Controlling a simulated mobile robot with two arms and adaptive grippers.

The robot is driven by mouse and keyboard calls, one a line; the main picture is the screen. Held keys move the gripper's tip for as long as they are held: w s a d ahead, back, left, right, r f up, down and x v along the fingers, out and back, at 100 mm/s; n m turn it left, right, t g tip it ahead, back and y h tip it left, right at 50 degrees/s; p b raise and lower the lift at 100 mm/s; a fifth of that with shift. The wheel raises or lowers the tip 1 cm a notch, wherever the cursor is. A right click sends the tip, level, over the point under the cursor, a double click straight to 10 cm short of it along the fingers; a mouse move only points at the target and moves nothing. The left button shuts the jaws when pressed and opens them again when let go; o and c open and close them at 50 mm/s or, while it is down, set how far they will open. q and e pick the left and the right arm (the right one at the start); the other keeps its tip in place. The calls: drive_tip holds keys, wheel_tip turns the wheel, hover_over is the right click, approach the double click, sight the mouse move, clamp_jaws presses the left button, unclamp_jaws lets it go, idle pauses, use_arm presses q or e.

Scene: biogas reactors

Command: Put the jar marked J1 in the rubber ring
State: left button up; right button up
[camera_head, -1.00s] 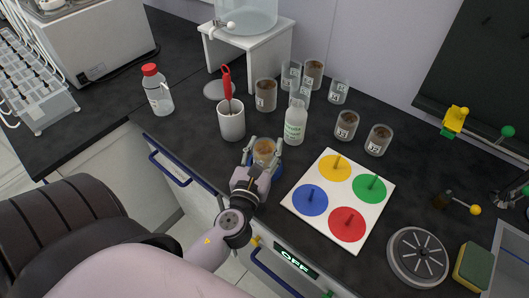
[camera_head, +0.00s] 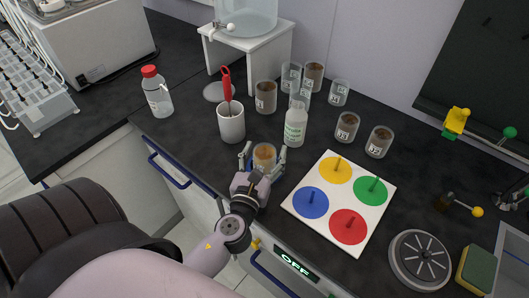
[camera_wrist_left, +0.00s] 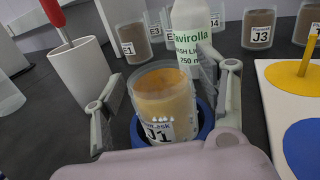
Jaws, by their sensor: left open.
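The jar marked J1 (camera_wrist_left: 164,98) is clear with orange-brown contents, and it shows in the head view (camera_head: 264,156). It stands upright near the counter's front edge. The blue rubber ring (camera_wrist_left: 206,116) shows on both sides of the jar's lower part in the left wrist view, so the jar appears to stand inside it. The ring's front and the jar's base are hidden by my gripper. My left gripper (camera_head: 264,157) is open, one finger on each side of the jar, with gaps visible. My right gripper is not in view.
A white cup (camera_head: 231,123) with a red-handled tool stands behind left. A wash bottle (camera_head: 295,125) stands close behind the jar. The white board (camera_head: 333,182) with coloured discs and pegs is to the right. Several other jars stand farther back, including J3 (camera_wrist_left: 259,28).

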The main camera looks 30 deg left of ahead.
use_arm(q)
drive_tip(key=shift+r, duration=0.2)
drive_tip(key=b+v, duration=0.4)
drive_tip(key=v, duration=0.6)
drive_tip(key=shift+s+d+f, duration=0.15)
drive_tip(key=shift+s, duration=0.25)
drive_tip(key=shift+s+d+b, duration=0.15)
drive_tip(key=shift+s+b, duration=0.2)
drive_tip(key=shift+s, duration=0.25)
